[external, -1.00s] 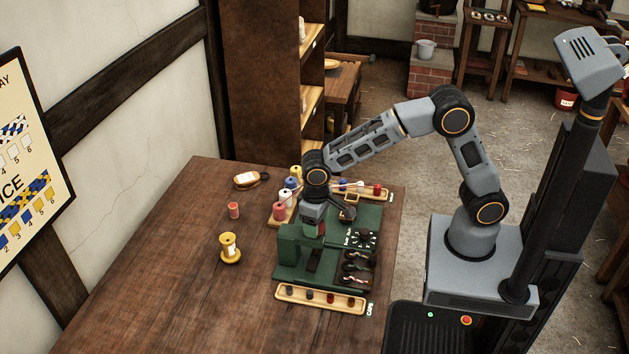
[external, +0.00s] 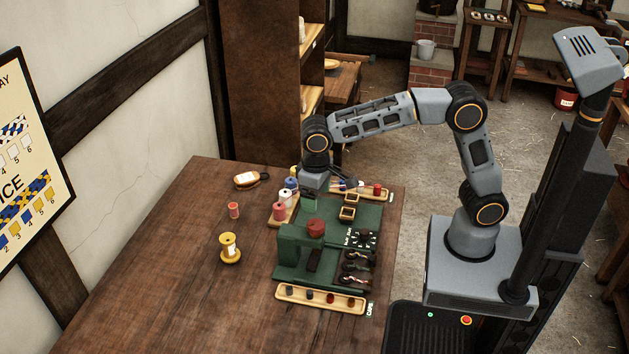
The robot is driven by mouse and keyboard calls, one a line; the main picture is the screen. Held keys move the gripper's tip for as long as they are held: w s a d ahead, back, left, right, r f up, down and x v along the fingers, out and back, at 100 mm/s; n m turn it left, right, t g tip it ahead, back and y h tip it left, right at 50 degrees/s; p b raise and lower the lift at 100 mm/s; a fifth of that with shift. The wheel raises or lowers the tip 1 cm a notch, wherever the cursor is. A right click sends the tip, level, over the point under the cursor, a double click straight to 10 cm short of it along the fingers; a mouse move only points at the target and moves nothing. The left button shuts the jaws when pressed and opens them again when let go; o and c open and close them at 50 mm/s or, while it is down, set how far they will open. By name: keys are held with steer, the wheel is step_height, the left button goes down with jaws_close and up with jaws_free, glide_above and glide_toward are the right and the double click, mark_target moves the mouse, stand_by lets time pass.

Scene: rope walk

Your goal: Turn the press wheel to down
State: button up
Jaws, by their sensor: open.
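The press wheel is the red round knob (external: 316,228) on top of the dark green press (external: 293,240). It is now uncovered, and its top faces up. Whether it stands at up or down cannot be read at this size. My gripper (external: 308,205) is open, with its fingers pointing down. It hangs behind the red wheel in the picture, over the back part of the green base, apart from the wheel and holding nothing that shows. Its fingertips are small and partly lost against the dark base.
A black dial (external: 365,240) and a dark tray (external: 357,268) sit on the green base's right side. A caps tray (external: 320,299) lies in front. The table's left front is clear.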

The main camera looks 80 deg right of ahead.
steer(key=shift+r, duration=2.2)
steer(key=s+d+f+n+t, duration=0.1)
steer(key=s+d+f+t, duration=0.1)
steer(key=s+d, duration=0.4)
steer(key=s+d+f+n+t, duration=0.1)
steer(key=s+d+f+t, duration=0.1)
steer(key=s+d, duration=0.5)
steer(key=s+f, duration=0.1)
steer(key=s, duration=0.5)
steer(key=shift+d, duration=0.2)
steer(key=shift+s, duration=0.1)
stand_by(0.5)
